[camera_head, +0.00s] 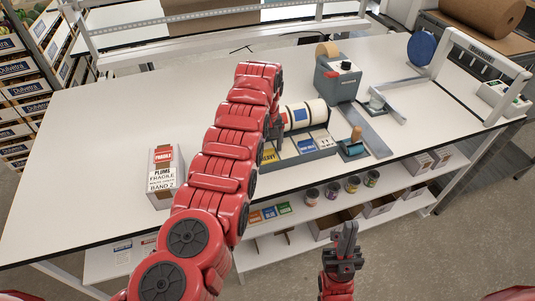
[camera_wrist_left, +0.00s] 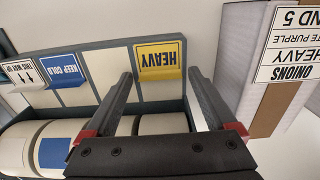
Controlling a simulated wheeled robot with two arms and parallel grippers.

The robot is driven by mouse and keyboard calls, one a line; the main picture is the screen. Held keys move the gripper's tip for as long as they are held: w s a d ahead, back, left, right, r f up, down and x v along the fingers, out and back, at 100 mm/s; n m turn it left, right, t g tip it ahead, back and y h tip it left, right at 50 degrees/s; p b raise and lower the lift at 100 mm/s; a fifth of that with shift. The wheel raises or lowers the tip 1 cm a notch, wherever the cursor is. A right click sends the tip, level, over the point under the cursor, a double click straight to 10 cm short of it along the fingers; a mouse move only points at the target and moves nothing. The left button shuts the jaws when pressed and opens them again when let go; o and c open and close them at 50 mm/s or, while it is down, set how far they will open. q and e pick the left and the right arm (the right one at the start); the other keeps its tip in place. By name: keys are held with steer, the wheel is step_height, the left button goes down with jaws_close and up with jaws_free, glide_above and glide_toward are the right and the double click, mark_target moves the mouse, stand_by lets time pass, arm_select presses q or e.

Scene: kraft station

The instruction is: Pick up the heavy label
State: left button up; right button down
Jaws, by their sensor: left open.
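The yellow heavy label (camera_wrist_left: 158,56) stands in a slot of the grey label holder (camera_wrist_left: 117,58), upside down in the left wrist view. In the head view the yellow label (camera_head: 268,156) shows just right of my left arm. My left gripper (camera_wrist_left: 158,76) is open, one finger on either side of the label's lower edge in that picture. The jaws look empty; I cannot tell whether they touch the label. My right gripper (camera_head: 347,233) is in front of the table's front edge, away from the labels; its jaw opening is unclear.
Blue keep-cold (camera_wrist_left: 62,69) and white this-way-up (camera_wrist_left: 22,74) labels share the holder, beside label rolls (camera_head: 304,114). An onions box (camera_wrist_left: 290,50) stands close to the left gripper. A plums box (camera_head: 162,160) is at left. A tape dispenser (camera_head: 338,78) stands behind.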

arm_select(q)
steer(key=c, duration=1.4)
steer(key=shift+r, duration=0.15)
